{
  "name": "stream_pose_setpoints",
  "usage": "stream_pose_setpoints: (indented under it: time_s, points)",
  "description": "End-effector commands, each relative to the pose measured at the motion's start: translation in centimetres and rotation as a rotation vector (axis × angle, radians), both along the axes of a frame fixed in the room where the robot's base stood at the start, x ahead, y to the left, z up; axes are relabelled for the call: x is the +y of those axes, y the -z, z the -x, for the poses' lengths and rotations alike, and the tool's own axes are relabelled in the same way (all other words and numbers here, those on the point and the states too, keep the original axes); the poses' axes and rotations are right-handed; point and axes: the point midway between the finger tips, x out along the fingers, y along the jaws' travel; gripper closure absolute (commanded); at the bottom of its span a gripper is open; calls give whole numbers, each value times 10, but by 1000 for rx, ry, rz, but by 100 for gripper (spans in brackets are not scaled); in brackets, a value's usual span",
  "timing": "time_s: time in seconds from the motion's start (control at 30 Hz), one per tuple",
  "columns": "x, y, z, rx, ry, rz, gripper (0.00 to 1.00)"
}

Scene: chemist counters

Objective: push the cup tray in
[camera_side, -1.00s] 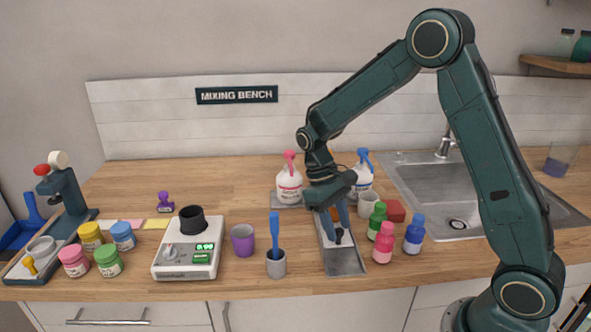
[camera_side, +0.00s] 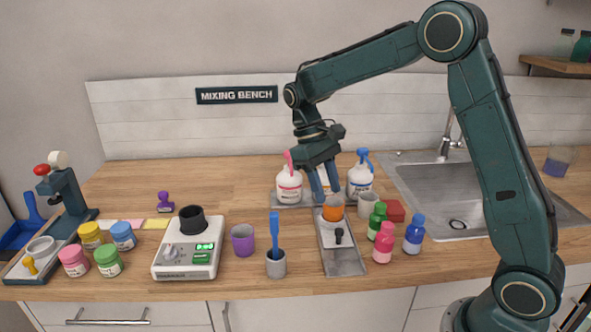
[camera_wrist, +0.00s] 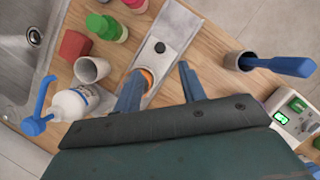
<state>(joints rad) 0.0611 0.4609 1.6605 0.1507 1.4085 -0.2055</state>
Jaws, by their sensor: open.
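The cup tray (camera_side: 329,238) is a pale plate lying on a long grey metal base (camera_side: 343,265) on the counter. An orange cup (camera_side: 333,212) stands at its back end, and a black knob (camera_side: 339,236) stands up nearer its front. The bare grey base shows in front of the plate. My gripper (camera_side: 328,198) is open and empty, pointing down just above and behind the orange cup. In the wrist view my two blue fingers (camera_wrist: 160,82) are spread apart. The orange cup (camera_wrist: 148,76) is partly hidden there by a finger, and the knob (camera_wrist: 160,47) is clear.
Pink-topped (camera_side: 289,185) and blue-topped (camera_side: 361,178) spray bottles stand close on both sides of my gripper. A pale cup (camera_side: 368,203), a red block (camera_side: 395,211) and several bottles crowd the right. A grey pot with a blue-handled tool (camera_side: 276,262) stands left of the base.

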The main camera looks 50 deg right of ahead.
Motion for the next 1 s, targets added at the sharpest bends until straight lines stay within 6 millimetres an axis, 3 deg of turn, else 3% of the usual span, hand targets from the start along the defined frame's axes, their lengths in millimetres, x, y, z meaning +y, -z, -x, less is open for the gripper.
stream_pose_setpoints:
  time_s: [0.13, 0.6, 1.0]
  points:
    - [1, -20, -9, -3, 0, -1, 59]
    - [0, -39, -16, 1, -2, 2, 59]
    - [0, -43, -18, 0, 0, -1, 59]
